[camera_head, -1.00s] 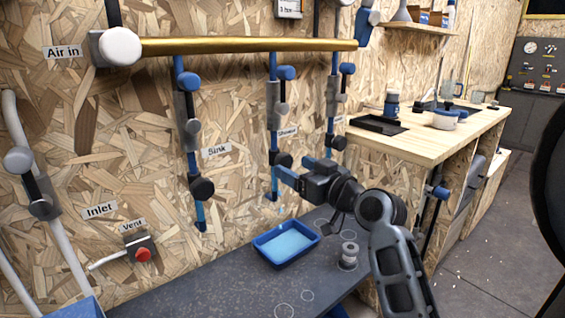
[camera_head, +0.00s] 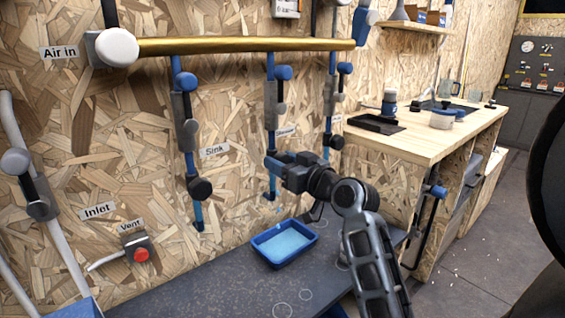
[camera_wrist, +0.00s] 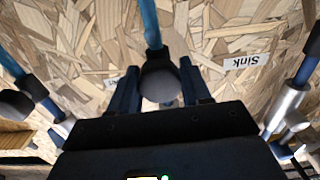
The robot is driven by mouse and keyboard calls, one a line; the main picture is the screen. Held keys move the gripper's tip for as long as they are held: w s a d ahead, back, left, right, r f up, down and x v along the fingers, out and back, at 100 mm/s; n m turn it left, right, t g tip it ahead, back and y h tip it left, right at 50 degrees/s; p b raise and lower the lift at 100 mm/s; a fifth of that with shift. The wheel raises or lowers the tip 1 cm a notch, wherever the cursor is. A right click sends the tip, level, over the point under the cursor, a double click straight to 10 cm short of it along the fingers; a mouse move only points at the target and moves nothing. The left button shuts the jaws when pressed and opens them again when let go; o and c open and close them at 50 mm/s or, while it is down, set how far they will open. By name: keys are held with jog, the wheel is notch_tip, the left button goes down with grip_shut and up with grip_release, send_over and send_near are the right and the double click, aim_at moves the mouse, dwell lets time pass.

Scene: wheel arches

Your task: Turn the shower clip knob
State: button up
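The shower pipe (camera_head: 271,182) is the blue middle pipe on the wood-chip wall, beside the small "Shower" label (camera_head: 286,131). In the head view its lower clip knob is hidden behind my gripper (camera_head: 276,164). In the wrist view, which is upside down, the dark round knob (camera_wrist: 160,80) is on the blue pipe (camera_wrist: 150,22). My gripper's (camera_wrist: 160,88) two blue fingers stand on either side of the knob. They look spread, with narrow gaps beside it; contact is not clear.
The sink pipe (camera_head: 198,212) with its black knob (camera_head: 200,188) is to the left. Another blue pipe (camera_head: 327,148) is close on the right. Below are a blue tray (camera_head: 260,254) and a dark bench (camera_head: 200,292). A wooden worktop (camera_head: 420,145) stands at the right.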

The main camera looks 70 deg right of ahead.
jog(key=c, duration=0.5)
jog(key=shift+m+p, duration=0.3)
jog(key=shift+r+m+p, duration=0.1)
jog(key=shift+m+p, duration=0.75)
jog(key=shift+m, duration=0.35)
jog(key=shift+m+p, duration=0.8)
jog(key=shift+m, duration=0.6)
jog(key=o, duration=1.1)
